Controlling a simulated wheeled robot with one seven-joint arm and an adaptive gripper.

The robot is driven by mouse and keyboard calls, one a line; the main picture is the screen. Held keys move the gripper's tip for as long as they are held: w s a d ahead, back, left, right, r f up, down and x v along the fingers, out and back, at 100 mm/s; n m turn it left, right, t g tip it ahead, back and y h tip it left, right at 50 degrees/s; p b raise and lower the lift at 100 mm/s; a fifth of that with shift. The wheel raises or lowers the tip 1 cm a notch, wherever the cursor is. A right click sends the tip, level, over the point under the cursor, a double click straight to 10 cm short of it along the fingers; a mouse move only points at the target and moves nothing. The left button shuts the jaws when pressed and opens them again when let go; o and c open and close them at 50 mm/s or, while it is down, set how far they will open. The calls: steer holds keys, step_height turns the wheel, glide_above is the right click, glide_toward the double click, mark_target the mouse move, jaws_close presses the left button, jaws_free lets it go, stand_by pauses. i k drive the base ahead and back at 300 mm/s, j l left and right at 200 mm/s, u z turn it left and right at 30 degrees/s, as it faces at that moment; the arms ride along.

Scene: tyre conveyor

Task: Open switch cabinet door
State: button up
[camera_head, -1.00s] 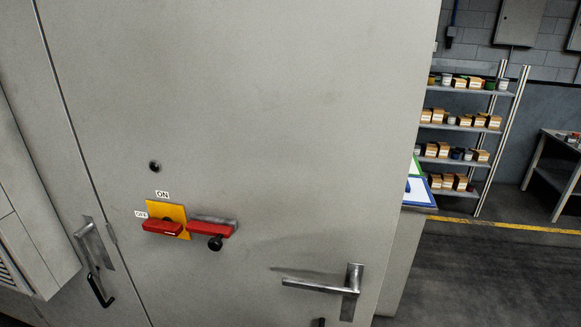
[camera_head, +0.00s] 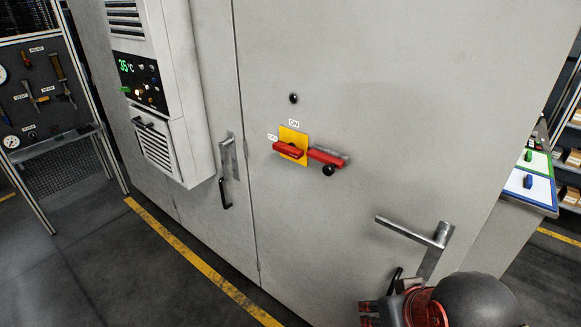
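The grey switch cabinet door (camera_head: 380,110) fills the middle of the view and looks shut. Its metal lever handle (camera_head: 413,232) is at the lower right, with the bar pointing left, close to horizontal. A red rotary switch (camera_head: 289,150) on a yellow plate, with ON and OFF labels, sits left of the handle. My gripper (camera_head: 397,283) shows only partly at the bottom right, below the handle. It seems apart from the handle; its fingers are mostly hidden by its own body and the frame edge.
A wall unit with a display (camera_head: 138,80) juts out on the left. A tool board (camera_head: 40,90) stands at far left, and a side bench (camera_head: 525,190) at right. Floor left of the yellow line (camera_head: 200,265) is clear.

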mark_target(430, 108)
steer(key=j+z, duration=0.15)
steer(key=j, duration=0.55)
steer(key=j+z, duration=0.2)
steer(key=j, duration=0.5)
steer(key=k, duration=0.05)
